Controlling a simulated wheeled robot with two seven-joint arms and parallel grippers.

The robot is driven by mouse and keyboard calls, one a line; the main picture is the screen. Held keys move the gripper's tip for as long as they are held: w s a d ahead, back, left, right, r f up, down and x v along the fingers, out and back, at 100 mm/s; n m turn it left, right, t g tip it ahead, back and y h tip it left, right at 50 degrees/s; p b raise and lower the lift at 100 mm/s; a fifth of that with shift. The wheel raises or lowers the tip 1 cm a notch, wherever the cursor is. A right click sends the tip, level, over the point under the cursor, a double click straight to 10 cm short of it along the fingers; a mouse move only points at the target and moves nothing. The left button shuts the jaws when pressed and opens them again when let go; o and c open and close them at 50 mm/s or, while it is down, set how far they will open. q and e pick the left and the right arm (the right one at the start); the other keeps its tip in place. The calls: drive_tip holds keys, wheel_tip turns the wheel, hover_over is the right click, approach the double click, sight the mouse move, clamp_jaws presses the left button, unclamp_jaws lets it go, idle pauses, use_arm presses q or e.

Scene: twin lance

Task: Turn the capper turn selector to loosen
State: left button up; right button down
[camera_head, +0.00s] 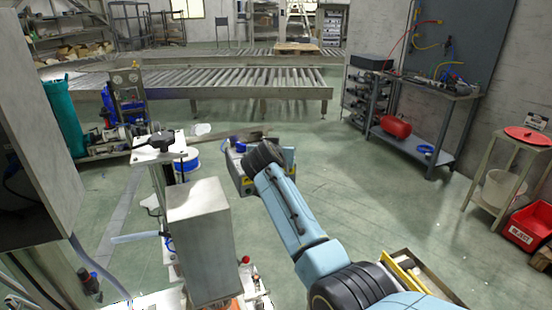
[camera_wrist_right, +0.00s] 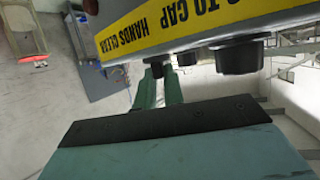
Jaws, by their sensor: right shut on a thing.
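The capper's panel (camera_wrist_right: 200,28) crosses the top of the right wrist view, with a yellow strip reading "HANDS CLEAR" upside down. Black knobs stick out from its underside in this view, a large one (camera_wrist_right: 240,57) nearer and a small one (camera_wrist_right: 187,58) farther off. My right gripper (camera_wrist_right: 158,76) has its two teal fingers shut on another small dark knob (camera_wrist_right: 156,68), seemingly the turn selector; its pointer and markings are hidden. In the head view my right arm reaches to the grey capper box (camera_head: 238,176), and its wrist hides the fingers. My left gripper is out of view.
A grey metal box (camera_head: 200,235) on a post stands left of my right arm. A roller conveyor (camera_head: 235,85) runs across the back. A workbench (camera_head: 430,95) and a red bin (camera_head: 532,225) stand at the right. The green floor between is mostly clear.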

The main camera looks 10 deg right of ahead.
idle(0.4)
drive_tip(key=c, duration=1.5)
unclamp_jaws()
drive_tip(key=shift+s+a+r+p, duration=0.25)
drive_tip(key=shift+s+p, duration=0.2)
drive_tip(key=shift+p, duration=0.3)
drive_tip(key=p+v, duration=0.8)
drive_tip(key=v, duration=0.2)
drive_tip(key=shift+s+p, duration=0.4)
drive_tip(key=shift+a, duration=0.1)
